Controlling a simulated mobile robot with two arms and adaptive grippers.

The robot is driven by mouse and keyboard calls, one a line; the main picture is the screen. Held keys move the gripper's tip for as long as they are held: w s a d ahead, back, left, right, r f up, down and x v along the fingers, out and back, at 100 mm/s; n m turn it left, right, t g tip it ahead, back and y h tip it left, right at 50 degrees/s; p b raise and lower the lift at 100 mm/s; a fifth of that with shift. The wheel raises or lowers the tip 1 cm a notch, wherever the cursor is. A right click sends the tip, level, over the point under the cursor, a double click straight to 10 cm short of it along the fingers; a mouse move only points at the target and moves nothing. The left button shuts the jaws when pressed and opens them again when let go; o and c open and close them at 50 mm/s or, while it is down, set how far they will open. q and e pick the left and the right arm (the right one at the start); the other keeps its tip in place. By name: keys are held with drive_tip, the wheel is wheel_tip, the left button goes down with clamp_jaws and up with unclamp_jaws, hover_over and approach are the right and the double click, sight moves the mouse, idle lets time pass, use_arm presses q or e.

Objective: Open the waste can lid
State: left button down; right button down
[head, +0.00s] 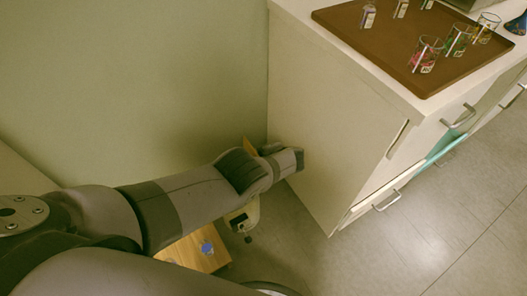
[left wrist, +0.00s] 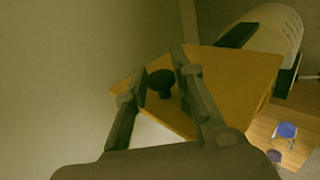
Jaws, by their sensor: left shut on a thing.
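A flat orange-brown panel with a dark round knob (left wrist: 161,79) fills the middle of the left wrist view; it looks like the waste can lid (left wrist: 235,80). The fingers of my left gripper (left wrist: 160,72) are on either side of the knob, shut on it. The panel looks tilted. In the head view a small yellow-orange edge of it (head: 250,145) shows beside my left gripper (head: 285,160), near the cabinet's side. My arm hides most of it there. The can's body cannot be made out for certain. My right gripper is not in view.
A white cabinet (head: 325,130) stands close on the right, with a brown tray (head: 400,62) of glassware on top. A wall is behind. Below my arm are a wooden surface (head: 190,255) with a blue item (head: 207,248) and a pale rounded object (head: 240,215). Floor at lower right is clear.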

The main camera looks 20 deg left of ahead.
use_arm(q)
drive_tip(key=shift+s+f, duration=0.1)
drive_tip(key=c, duration=1.4)
unclamp_jaws()
